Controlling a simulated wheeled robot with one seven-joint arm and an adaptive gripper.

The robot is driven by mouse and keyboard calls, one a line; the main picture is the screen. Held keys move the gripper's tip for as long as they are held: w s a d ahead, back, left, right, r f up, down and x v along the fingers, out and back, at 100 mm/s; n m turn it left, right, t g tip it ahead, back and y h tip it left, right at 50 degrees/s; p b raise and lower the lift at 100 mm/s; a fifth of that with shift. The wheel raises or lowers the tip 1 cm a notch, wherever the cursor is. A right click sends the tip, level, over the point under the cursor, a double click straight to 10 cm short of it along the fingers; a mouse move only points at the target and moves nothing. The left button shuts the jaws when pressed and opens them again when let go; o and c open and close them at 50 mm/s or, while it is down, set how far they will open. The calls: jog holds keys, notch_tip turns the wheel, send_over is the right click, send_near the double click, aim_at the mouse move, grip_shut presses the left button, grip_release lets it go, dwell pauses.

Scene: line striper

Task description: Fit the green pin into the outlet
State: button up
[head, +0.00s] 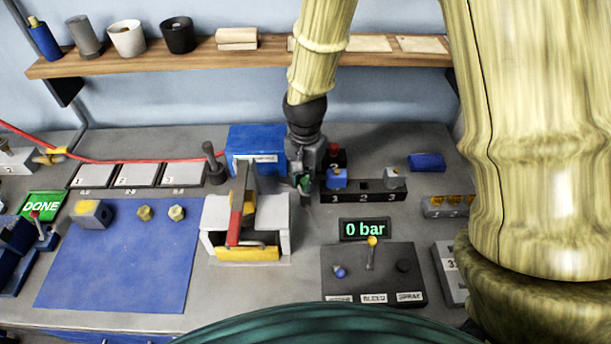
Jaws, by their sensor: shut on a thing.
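My gripper (307,178) points down at the bench, just right of the blue box and left of the numbered block. It is shut on the green pin (304,184), of which only a small green part shows between the fingers. The outlet cannot be made out for certain; the white housing (276,215) with a red-and-grey lever (236,222) and yellow front stands just left of and nearer than the gripper. Whether the pin touches anything is hidden by the fingers.
The blue box (256,143) stands close left of the gripper. The numbered block (362,191) with a blue and a grey part is close right. A "0 bar" display (364,229) and lever panel (374,275) are in front. A blue mat (118,256) lies left; a shelf (190,57) runs above.

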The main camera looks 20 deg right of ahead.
jog(key=shift+f, duration=0.55)
jog(key=o, duration=1.4)
jog(key=shift+c, duration=0.2)
jog(key=shift+r, duration=0.15)
jog(key=shift+r+p, duration=2.85)
jog(key=shift+r, duration=0.6)
jog(key=shift+f, duration=0.1)
